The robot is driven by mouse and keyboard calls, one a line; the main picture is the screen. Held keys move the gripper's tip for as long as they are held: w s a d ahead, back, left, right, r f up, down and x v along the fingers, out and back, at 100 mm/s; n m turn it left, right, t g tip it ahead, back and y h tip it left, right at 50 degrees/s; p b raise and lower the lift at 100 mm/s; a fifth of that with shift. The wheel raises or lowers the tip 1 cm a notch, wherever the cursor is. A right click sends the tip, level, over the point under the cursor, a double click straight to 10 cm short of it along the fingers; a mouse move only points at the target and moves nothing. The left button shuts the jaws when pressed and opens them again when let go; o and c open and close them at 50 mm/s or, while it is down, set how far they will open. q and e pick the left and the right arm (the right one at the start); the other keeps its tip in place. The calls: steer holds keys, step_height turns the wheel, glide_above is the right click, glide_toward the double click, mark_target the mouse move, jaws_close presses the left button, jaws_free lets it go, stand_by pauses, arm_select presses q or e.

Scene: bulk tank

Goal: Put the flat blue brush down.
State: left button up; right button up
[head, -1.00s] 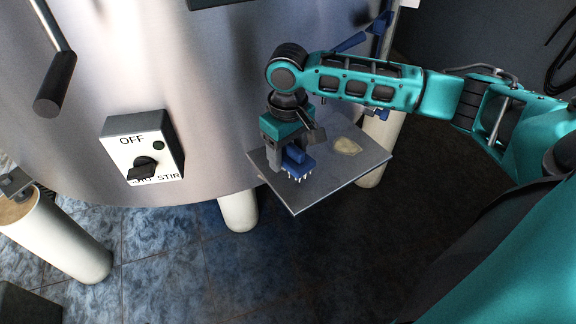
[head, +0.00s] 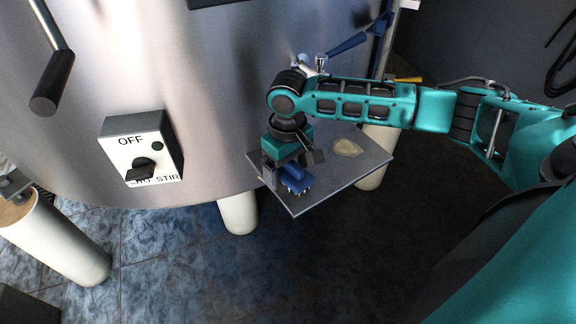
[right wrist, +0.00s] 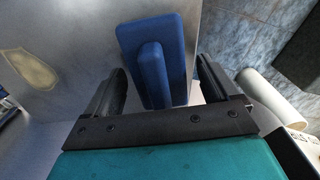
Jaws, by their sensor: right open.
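The flat blue brush (head: 295,177) rests on a grey metal shelf (head: 340,183) fixed to the tank, near its front left corner. Its pale bristles show along the lower edge. My right gripper (head: 283,172) points down at the brush from above. In the right wrist view the brush (right wrist: 151,50) lies between and beyond the two dark fingers of my right gripper (right wrist: 163,90), with gaps on both sides. The gripper is open. The brush's underside is mostly hidden. My left gripper is not in view.
A pale, flat patch (head: 347,147) is on the shelf to the right of the brush. The tank wall (head: 215,110) stands behind, with an OFF/STIR switch box (head: 143,148) to the left. A blue-handled valve (head: 347,45) is behind my right arm. White legs (head: 238,212) stand below.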

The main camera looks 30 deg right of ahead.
steer(key=shift+r, duration=0.15)
step_height(320, 180, up, 12)
steer(key=shift+r+p, duration=0.1)
steer(key=shift+p, duration=1)
